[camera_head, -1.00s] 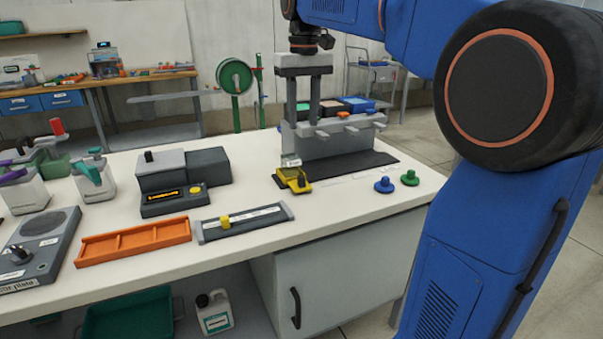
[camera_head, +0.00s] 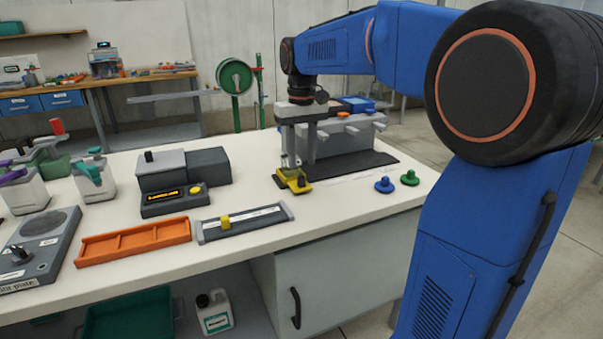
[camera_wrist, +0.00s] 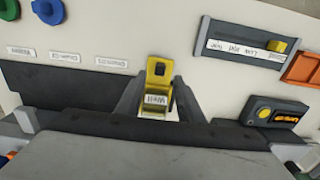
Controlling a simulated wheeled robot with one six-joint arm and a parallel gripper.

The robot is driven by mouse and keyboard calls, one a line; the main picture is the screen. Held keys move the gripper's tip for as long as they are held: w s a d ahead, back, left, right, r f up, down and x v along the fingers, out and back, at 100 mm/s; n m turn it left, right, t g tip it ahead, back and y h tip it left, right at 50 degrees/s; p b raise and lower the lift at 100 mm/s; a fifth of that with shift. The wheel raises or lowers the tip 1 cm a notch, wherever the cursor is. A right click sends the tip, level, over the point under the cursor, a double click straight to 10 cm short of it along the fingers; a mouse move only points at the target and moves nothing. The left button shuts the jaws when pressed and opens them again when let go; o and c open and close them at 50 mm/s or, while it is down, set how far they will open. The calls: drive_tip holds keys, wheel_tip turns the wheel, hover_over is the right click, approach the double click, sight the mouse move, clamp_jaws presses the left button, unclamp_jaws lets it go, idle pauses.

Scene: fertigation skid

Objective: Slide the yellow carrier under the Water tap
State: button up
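The yellow carrier (camera_head: 294,183) stands at the left end of the dark strip in front of the grey tap station (camera_head: 352,140). In the wrist view the carrier (camera_wrist: 158,72) shows a white label reading "Well", upside down. My gripper (camera_head: 301,162) points down over the carrier's back part. In the wrist view my gripper (camera_wrist: 158,104) has one finger on each side of it, apart, with a small gap visible. Several taps stick out of the station's front. Small white labels (camera_wrist: 65,56) lie along the strip's edge; I cannot read them surely.
Blue (camera_head: 384,185) and green (camera_head: 410,178) knobbed pieces stand at the table's right front. A grey slider panel with a yellow knob (camera_head: 243,222), an orange tray (camera_head: 133,256) and a dark display box (camera_head: 173,202) lie left.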

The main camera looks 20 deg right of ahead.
sight(301, 176)
drive_tip(key=shift+f, duration=2.6)
clamp_jaws()
